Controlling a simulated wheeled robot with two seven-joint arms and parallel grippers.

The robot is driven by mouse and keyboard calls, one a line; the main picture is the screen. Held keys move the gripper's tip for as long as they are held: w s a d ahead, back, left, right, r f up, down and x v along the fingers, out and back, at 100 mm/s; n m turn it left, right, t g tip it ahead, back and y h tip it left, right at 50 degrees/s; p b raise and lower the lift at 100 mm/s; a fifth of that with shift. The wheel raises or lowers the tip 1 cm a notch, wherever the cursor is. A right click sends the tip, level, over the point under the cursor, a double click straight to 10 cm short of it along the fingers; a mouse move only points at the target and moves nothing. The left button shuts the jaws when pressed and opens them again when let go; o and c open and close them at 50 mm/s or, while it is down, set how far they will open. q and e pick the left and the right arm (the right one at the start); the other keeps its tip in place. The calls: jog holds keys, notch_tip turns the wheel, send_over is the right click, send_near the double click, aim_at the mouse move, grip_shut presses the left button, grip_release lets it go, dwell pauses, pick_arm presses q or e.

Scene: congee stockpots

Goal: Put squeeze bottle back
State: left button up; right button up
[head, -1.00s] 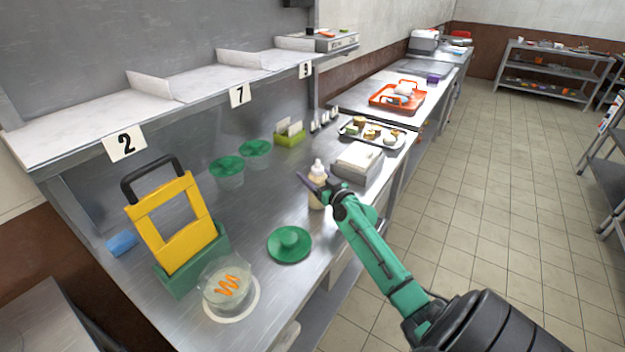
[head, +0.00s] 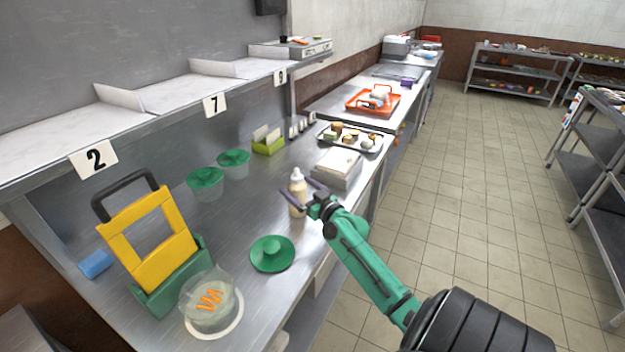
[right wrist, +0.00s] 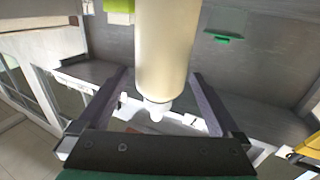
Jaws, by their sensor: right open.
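The squeeze bottle (head: 297,186), cream-coloured with a pale nozzle, stands upright on the steel counter (head: 225,235), near its front edge. My right gripper (head: 303,190) is open at the bottle, with a dark finger on either side of it. In the right wrist view the bottle (right wrist: 167,45) appears upside down between the open fingers (right wrist: 160,78); I see gaps beside it. Whether either finger touches it I cannot tell. My left gripper is not in view.
A green lid (head: 272,254) and a clear container (head: 209,299) with an orange squiggle lie nearer. A grey box (head: 338,167) stands just behind the bottle. A yellow frame with a black handle (head: 148,240) stands at left. Green-lidded tubs (head: 206,180) are further back.

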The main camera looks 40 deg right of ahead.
jog(key=s+b, duration=0.1)
jog(key=s, duration=0.7)
jog(key=shift+s+a, duration=0.25)
jog(key=shift+a, duration=0.2)
